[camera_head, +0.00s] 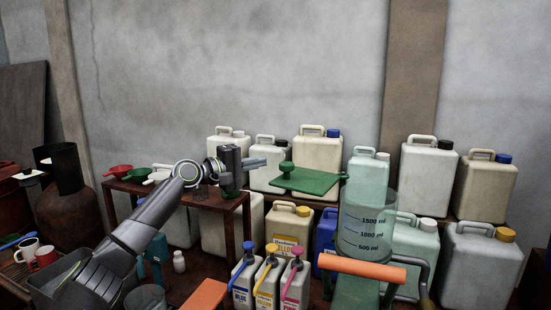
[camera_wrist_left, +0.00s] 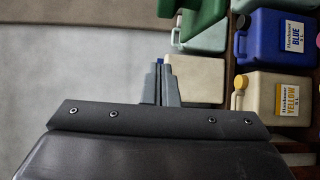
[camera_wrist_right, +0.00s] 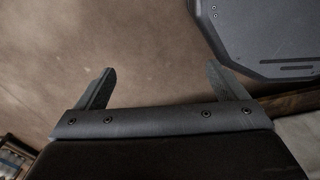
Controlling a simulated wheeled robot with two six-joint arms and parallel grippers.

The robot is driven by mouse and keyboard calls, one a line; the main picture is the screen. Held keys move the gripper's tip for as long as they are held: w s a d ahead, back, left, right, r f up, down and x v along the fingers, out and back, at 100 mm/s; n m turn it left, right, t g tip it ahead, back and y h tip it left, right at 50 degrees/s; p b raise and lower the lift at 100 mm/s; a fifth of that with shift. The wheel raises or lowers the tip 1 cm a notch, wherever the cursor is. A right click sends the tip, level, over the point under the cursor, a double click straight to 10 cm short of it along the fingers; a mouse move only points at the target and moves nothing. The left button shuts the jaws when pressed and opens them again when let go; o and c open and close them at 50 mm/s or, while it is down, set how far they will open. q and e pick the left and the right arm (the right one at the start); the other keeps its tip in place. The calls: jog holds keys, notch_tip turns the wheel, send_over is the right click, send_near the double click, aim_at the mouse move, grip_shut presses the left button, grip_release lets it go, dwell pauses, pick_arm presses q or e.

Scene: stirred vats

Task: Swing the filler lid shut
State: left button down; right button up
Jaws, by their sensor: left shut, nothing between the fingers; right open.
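The green filler lid (camera_head: 308,181) is a flat plate with a round knob on top. It sticks out to the left of the clear graduated vat (camera_head: 366,228), near its rim, and does not cover the vat's mouth. A green shape at the top of the left wrist view (camera_wrist_left: 205,14) looks like part of the lid. My left gripper (camera_head: 264,162) is shut and empty, pointing right, just left of the lid's knob in the picture; contact cannot be told. Its closed fingers show in the left wrist view (camera_wrist_left: 166,68). My right gripper (camera_wrist_right: 160,88) is open and empty, outside the head view.
Large pale jugs (camera_head: 319,152) stand behind the lid. Small pump bottles (camera_head: 268,283) stand below it. An orange bar (camera_head: 362,269) crosses in front of the vat. A brown side table (camera_head: 225,202) holds funnels under my left arm.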

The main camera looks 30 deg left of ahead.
pick_arm(q)
jog(key=d+p, duration=0.1)
jog(key=w+d+p, duration=0.1)
jog(key=d+p, duration=0.2)
jog(key=shift+w+d, duration=0.3)
jog(key=shift+d, duration=0.1)
pick_arm(e)
jog(key=r, duration=0.2)
jog(key=w+r, duration=0.1)
jog(key=r, duration=0.2)
jog(key=shift+w, duration=0.15)
jog(key=shift+w+d, duration=0.1)
